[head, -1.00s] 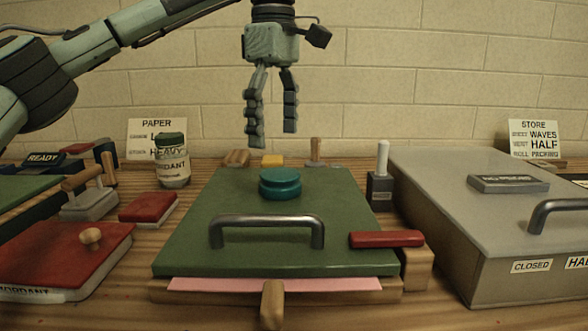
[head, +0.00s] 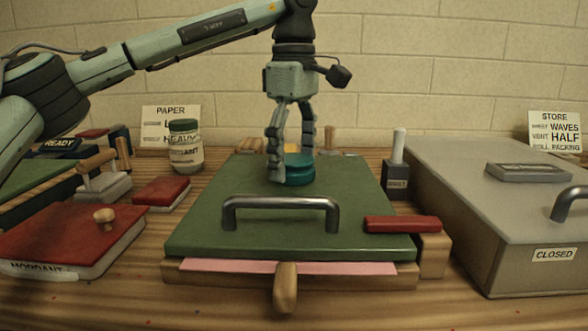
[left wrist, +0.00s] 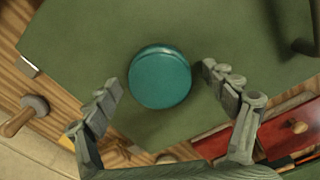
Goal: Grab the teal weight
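The teal weight (head: 297,170) is a round, squat disc on the green lid (head: 210,210), behind the lid's grey handle. In the left wrist view the teal weight (left wrist: 160,77) shows whole, a little beyond and between the fingertips. My left gripper (head: 291,165) points down at the weight, with one finger in front of its left part in the head view. In the left wrist view the left gripper (left wrist: 158,78) is open, with a gap between each finger and the weight. My right gripper is in neither view.
The grey bar handle (head: 280,202) stands on the lid in front of the weight. A red bar (head: 402,224) lies at the lid's right edge. A grey box (head: 500,215) marked closed stands at right. A jar (head: 185,148) and red boxes (head: 70,235) stand at left.

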